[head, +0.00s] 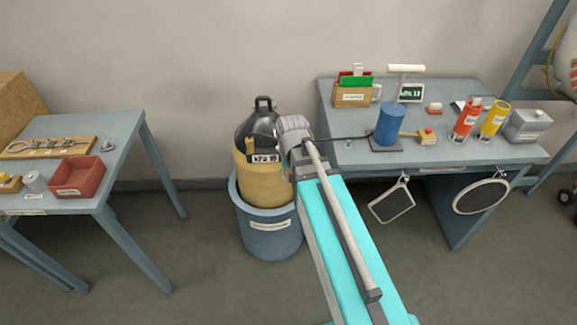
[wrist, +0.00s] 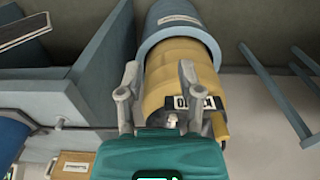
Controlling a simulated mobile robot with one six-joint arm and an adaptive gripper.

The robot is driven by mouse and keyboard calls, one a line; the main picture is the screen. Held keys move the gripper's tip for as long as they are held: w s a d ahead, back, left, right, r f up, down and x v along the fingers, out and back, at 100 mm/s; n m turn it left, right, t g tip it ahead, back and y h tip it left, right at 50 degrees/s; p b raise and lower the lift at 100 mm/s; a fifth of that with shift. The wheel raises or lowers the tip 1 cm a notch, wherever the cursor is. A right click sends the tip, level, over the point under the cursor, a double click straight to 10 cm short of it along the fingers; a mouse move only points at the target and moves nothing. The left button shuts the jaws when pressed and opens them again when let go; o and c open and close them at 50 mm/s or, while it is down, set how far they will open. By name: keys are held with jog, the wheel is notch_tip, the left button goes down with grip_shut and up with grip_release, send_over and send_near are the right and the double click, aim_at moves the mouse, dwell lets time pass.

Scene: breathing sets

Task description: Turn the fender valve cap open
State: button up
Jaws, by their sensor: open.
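A yellow fender (head: 262,180) with a black, eyed top (head: 262,112) stands upright in a blue tub (head: 270,233). It also shows in the wrist view (wrist: 180,72), with a black-and-white label (wrist: 190,103). A small pale fitting (wrist: 172,120) sits beside the label, and a brass-coloured piece (wrist: 221,127) is on its other side. I cannot tell for sure which is the valve cap. My gripper (wrist: 160,75) is open, its fingers spread in front of the fender near the label. In the head view my gripper (head: 290,138) is beside the fender's upper right, partly covering it.
A blue-grey bench at right (head: 460,152) holds a blue cylinder (head: 390,124), a red bottle (head: 466,120), a yellow bottle (head: 494,120) and a grey can (head: 527,125). A left table (head: 105,135) holds a red tray (head: 78,177). Floor between left table and tub is clear.

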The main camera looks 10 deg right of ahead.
jog(key=shift+n, duration=0.8)
jog(key=shift+s+a+f+b, duration=0.1)
jog(key=shift+s+f+b, duration=0.2)
jog(key=shift+s, duration=0.55)
jog(key=shift+s+d+f+b, duration=0.15)
jog(key=shift+s+f, duration=0.1)
jog(key=shift+s, duration=0.6)
jog(key=shift+s+a+f+b, duration=0.15)
jog(key=shift+s+f+b, duration=0.15)
jog(key=shift+s, duration=0.55)
